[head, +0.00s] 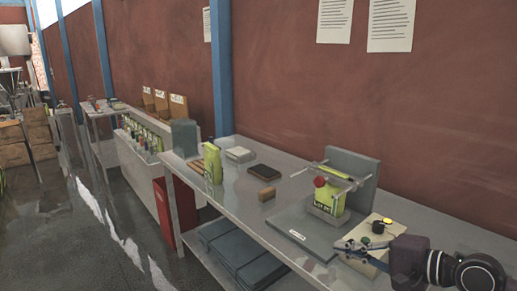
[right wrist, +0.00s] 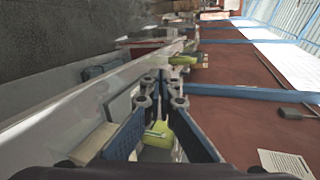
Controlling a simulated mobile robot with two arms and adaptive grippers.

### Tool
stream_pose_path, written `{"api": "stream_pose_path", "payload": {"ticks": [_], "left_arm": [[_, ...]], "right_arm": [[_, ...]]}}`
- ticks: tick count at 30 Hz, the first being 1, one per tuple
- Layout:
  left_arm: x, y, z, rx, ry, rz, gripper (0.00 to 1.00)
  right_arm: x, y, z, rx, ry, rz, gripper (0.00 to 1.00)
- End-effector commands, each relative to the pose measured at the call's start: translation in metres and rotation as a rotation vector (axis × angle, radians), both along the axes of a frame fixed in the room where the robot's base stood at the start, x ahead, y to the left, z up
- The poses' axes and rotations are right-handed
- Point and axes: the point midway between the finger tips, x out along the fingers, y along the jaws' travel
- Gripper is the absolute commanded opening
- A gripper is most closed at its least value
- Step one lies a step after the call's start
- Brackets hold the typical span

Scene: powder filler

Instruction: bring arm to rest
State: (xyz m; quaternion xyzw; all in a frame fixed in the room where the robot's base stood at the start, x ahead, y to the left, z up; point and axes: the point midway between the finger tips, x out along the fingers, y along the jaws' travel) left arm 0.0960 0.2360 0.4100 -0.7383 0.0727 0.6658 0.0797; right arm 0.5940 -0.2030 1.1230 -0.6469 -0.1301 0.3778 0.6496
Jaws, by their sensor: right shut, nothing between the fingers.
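My right gripper (head: 345,246) is at the lower right of the head view, over the front right of the bench, beside the beige control box (head: 366,238). It is shut and empty. The powder filler (head: 350,168) stands to its upper left, with a grey base and back plate. A green pouch (head: 330,197) stands in the filler. A green pouch also shows between the blue-grey parts in the right wrist view (right wrist: 158,132). My left gripper is in neither view.
Blue-grey bins (head: 240,255) lie on the lower shelf.

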Motion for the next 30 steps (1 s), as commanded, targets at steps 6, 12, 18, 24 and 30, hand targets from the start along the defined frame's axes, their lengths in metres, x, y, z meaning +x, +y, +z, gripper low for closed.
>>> {"api": "stream_pose_path", "payload": {"ticks": [6,12,18,24,30], "left_arm": [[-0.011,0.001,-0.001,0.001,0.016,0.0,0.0],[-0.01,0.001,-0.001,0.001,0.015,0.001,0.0],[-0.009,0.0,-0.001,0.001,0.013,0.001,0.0],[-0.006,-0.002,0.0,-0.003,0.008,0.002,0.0],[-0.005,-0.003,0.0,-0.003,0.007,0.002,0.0]], "right_arm": [[-0.019,0.059,0.056,0.883,0.254,-0.091,0.0],[-0.018,0.012,0.065,1.807,0.599,-0.289,0.0],[-0.038,-0.059,-0.03,2.711,0.885,-0.611,0.0],[-0.113,-0.077,-0.16,-2.358,-0.614,0.724,0.0],[-0.204,-0.053,-0.241,-1.848,-0.283,0.731,0.0]]}}
